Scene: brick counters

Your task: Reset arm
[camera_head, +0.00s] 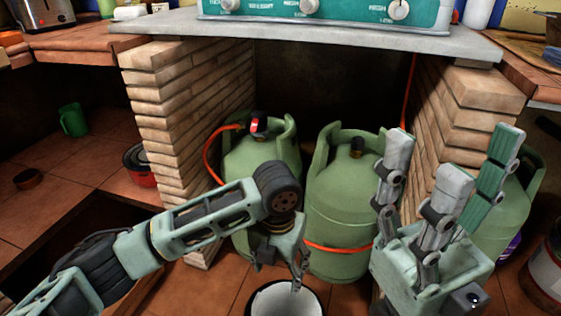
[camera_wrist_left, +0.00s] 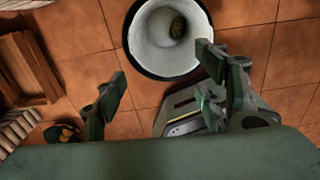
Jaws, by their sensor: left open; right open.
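My left arm reaches in from the left in the head view. My left gripper (camera_head: 281,268) hangs downward in front of the gas cylinders, its fingers partly hidden by its wrist. In the left wrist view my left gripper (camera_wrist_left: 165,80) has its fingers spread wide with nothing between them. A white bucket (camera_wrist_left: 150,45) with a dark rim lies beyond the fingertips, with a small brownish thing inside. My right gripper (camera_head: 448,155) is at the right of the head view, fingers pointing up, spread and empty.
Two green gas cylinders (camera_head: 340,215) (camera_head: 235,150) with orange hoses stand between brick pillars (camera_head: 190,110) under a grey counter (camera_head: 300,38). Another green cylinder (camera_head: 520,205) is behind my right gripper. The white bucket (camera_head: 260,305) stands on the tiled floor in front.

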